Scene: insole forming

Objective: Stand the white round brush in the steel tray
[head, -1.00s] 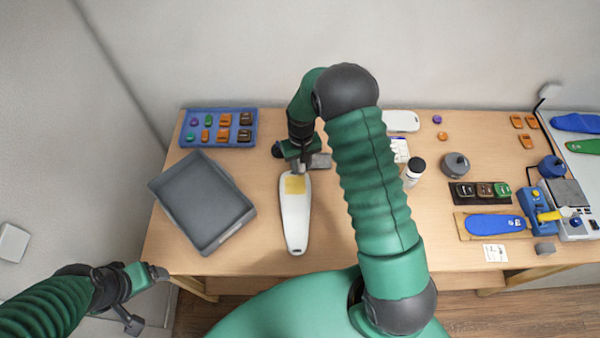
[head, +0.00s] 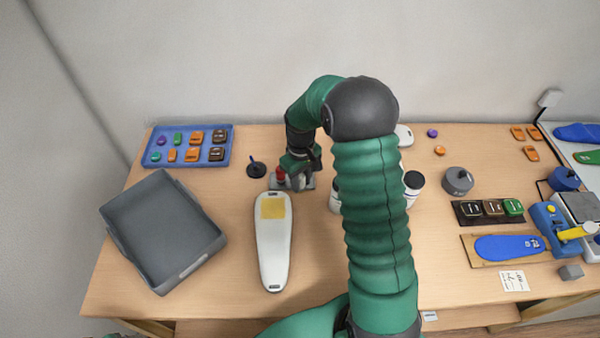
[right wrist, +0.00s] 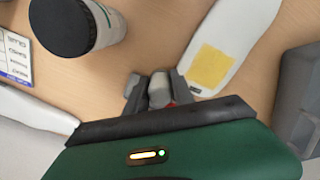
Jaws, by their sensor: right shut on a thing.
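A red piece (head: 280,173) shows beside the fingers. I cannot tell whether the brush touches the tray. My left gripper is out of view.
The white form (head: 272,250) with a yellow patch lies close in front. A dark round-based item (head: 256,168) stands left of the gripper. A grey bin (head: 165,235) and a blue tray (head: 225,135) are at left. A black-lidded bottle (head: 412,185) is at right.

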